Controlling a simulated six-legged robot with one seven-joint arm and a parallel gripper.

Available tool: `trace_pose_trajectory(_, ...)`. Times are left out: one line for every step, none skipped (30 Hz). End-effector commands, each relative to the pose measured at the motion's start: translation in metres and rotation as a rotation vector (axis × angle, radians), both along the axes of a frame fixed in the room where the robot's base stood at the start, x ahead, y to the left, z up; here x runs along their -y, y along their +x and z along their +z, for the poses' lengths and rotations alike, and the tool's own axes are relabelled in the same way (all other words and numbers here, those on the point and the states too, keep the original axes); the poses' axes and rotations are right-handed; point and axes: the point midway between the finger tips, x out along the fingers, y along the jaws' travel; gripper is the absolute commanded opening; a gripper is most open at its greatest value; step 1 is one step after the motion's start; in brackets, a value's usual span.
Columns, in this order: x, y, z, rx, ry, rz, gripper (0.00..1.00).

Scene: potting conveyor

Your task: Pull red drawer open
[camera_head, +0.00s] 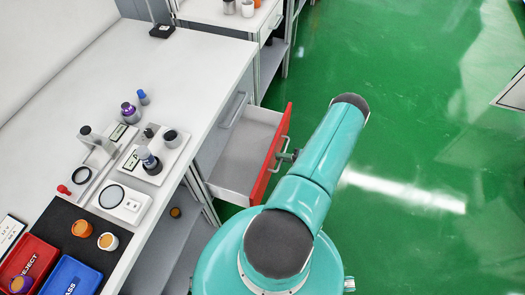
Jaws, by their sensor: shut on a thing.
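The red drawer (273,153) stands pulled out from under the white workbench, and its grey inside (238,160) shows from above. Its red front carries a light handle at its outer face. My gripper (287,157) is at that handle, shut on it, on the right side of the red front. My teal arm hides part of the gripper and the lower right of the drawer. The inside of the drawer looks empty where it shows.
The white workbench (190,62) fills the left, with bottles, small trays, a red bin (28,262) and a blue bin (72,277). Another bench with a shelf stands at the top. The green floor (420,100) to the right is clear.

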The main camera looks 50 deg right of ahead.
Motion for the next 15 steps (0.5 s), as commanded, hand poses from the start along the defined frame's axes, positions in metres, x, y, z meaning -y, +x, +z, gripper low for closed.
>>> trace_pose_trajectory(0.005,-0.015,0.000,0.000,0.000,-0.004,0.00)
trace_pose_trajectory(0.007,-0.023,0.000,-0.001,-0.001,-0.003,0.00)
trace_pose_trajectory(0.010,-0.032,0.000,-0.001,0.000,-0.003,0.00)
trace_pose_trajectory(0.011,-0.039,0.000,0.000,0.000,-0.003,0.00)
trace_pose_trajectory(0.013,-0.045,0.000,0.000,0.001,-0.001,0.00)
trace_pose_trajectory(0.015,-0.052,0.000,0.000,0.001,-0.002,0.00)
trace_pose_trajectory(0.017,-0.057,0.000,0.000,0.001,-0.002,0.00)
trace_pose_trajectory(0.018,-0.062,0.000,0.000,0.001,-0.001,0.00)
trace_pose_trajectory(0.019,-0.067,0.000,0.001,0.001,0.000,0.00)
trace_pose_trajectory(0.020,-0.070,0.000,0.001,0.001,0.000,0.00)
trace_pose_trajectory(0.021,-0.073,0.000,0.001,0.001,0.000,0.00)
trace_pose_trajectory(0.022,-0.076,0.000,0.000,0.001,0.000,0.00)
trace_pose_trajectory(0.022,-0.078,0.000,0.000,0.000,0.000,0.00)
trace_pose_trajectory(0.023,-0.079,0.000,0.000,0.001,0.001,0.00)
trace_pose_trajectory(0.023,-0.081,0.000,0.001,0.001,0.001,0.00)
